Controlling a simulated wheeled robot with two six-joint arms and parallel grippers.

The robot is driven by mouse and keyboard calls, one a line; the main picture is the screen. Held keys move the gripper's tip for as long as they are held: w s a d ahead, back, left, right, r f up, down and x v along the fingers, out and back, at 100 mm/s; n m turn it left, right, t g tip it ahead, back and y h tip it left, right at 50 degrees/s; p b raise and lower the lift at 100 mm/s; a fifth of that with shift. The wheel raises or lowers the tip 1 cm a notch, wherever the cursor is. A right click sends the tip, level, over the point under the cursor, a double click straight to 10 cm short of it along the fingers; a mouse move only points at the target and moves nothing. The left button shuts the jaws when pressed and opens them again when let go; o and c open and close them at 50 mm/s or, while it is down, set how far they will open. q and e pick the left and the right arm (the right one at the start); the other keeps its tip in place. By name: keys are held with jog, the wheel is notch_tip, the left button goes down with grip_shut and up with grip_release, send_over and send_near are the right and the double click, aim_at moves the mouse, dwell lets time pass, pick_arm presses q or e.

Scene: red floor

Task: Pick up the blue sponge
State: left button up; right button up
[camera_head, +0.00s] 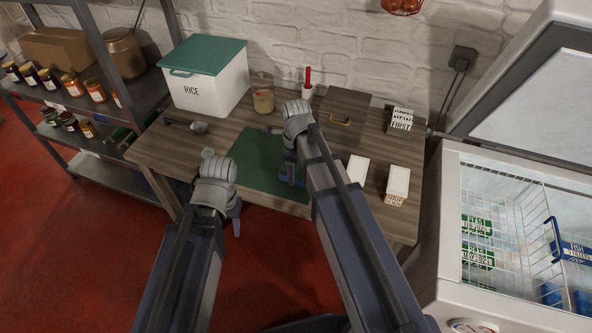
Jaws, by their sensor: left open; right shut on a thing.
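The blue sponge (297,184) shows as a small blue strip at the front right part of the green mat (258,165) on the wooden table. My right gripper (291,174) points down and is shut on the sponge. My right arm and gripper hide much of it, and I cannot tell if it is lifted off the mat. My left gripper (235,224) is open and empty, in front of the table's front edge over the red floor.
A white rice bin (208,92) with a green lid, a jar (263,98) and a wooden box (340,112) stand at the back. Two small cartons (398,182) (357,170) stand at the right. An open chest freezer (450,225) is right of the table; shelves with jars (70,84) are left.

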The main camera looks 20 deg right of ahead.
aim_at(297, 170)
notch_tip(297, 170, up, 9)
jog(key=p, duration=0.8)
jog(key=o, duration=0.7)
jog(key=c, duration=0.6)
jog(key=shift+s+d+f, duration=0.1)
jog(key=shift+s, duration=0.05)
